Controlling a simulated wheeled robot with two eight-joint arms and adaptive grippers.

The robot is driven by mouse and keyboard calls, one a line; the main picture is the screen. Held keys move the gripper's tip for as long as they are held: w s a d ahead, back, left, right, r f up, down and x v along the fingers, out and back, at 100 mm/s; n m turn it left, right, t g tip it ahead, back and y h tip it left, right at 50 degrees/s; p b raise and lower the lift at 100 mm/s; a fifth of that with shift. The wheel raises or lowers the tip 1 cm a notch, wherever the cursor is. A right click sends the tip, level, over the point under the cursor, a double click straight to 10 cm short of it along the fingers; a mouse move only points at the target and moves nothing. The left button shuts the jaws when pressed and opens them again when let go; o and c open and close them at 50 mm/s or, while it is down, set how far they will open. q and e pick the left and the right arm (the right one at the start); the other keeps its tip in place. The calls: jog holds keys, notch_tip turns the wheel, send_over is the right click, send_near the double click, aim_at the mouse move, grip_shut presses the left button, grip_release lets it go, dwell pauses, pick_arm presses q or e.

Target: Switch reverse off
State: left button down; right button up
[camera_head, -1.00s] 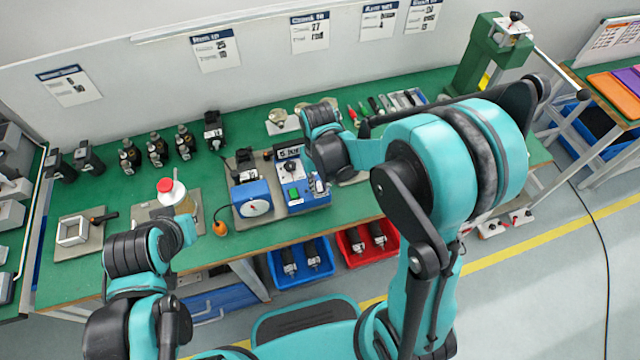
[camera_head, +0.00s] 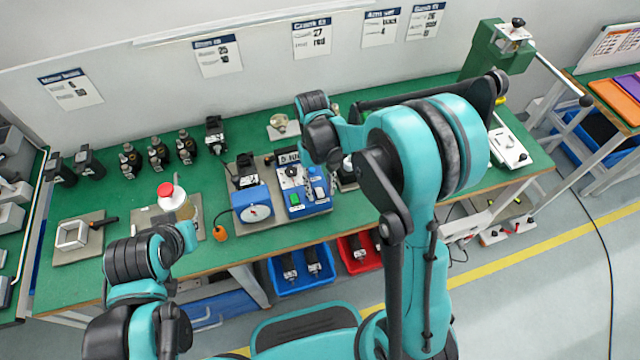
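A blue control box (camera_head: 311,207) stands on a grey base plate on the green bench. Its sloped face carries a green button (camera_head: 294,199), a blue-and-white switch part (camera_head: 319,192) and a dark knob near the top. Which control is reverse, and its position, are too small to tell. My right gripper (camera_head: 320,142) is dark and sits above and just behind the box's right side. Its fingertips are hidden, so its opening does not show. My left arm's wrist end (camera_head: 183,236) is in front of the red-capped bottle (camera_head: 174,197); its gripper fingers do not show clearly.
A blue unit with a round dial (camera_head: 252,209) stands left of the box, with an orange bulb (camera_head: 221,233) on a cord. Blue (camera_head: 301,281) and red (camera_head: 361,264) bins sit below the bench's front edge. A green press (camera_head: 497,52) stands at the back right.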

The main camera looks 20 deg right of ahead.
jog(key=v, duration=1.2)
jog(key=s+d+t, duration=0.2)
jog(key=s+t, duration=0.3)
jog(key=s, duration=0.1)
jog(key=s+d+r+t, duration=0.1)
jog(key=s+d+t, duration=0.1)
jog(key=s+t, duration=0.3)
jog(key=shift+s+d+r, duration=0.3)
jog(key=shift+s+d, duration=0.1)
jog(key=shift+s, duration=0.6)
